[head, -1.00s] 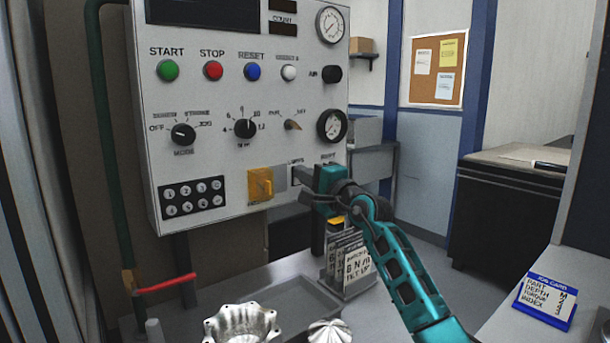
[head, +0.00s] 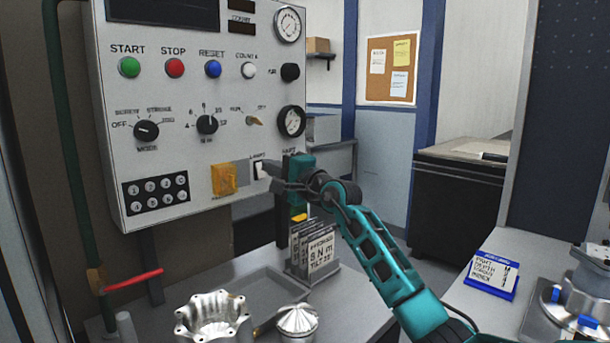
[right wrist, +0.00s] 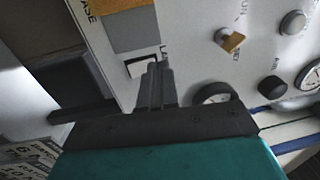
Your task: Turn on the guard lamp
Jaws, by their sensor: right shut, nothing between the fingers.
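The control panel (head: 185,95) stands at the left in the head view. A small white rocker switch (head: 259,170) sits at its lower right, under a label that seems to read LAMPS. It also shows in the right wrist view (right wrist: 134,68), partly behind the fingers. My right gripper (head: 270,172) is shut and empty, its fingertips at the right side of the switch. In the right wrist view the fingertips (right wrist: 156,68) overlap the switch's edge; I cannot tell whether they touch. The rocker's position is unclear, and no guard lamp can be made out. My left gripper is out of view.
A yellow switch (head: 224,180) is left of the rocker. Dials and gauges are above it. Label cards (head: 312,250) stand below my right arm. Metal housings (head: 212,316) lie on the bench in front. A job card (head: 492,275) stands at right.

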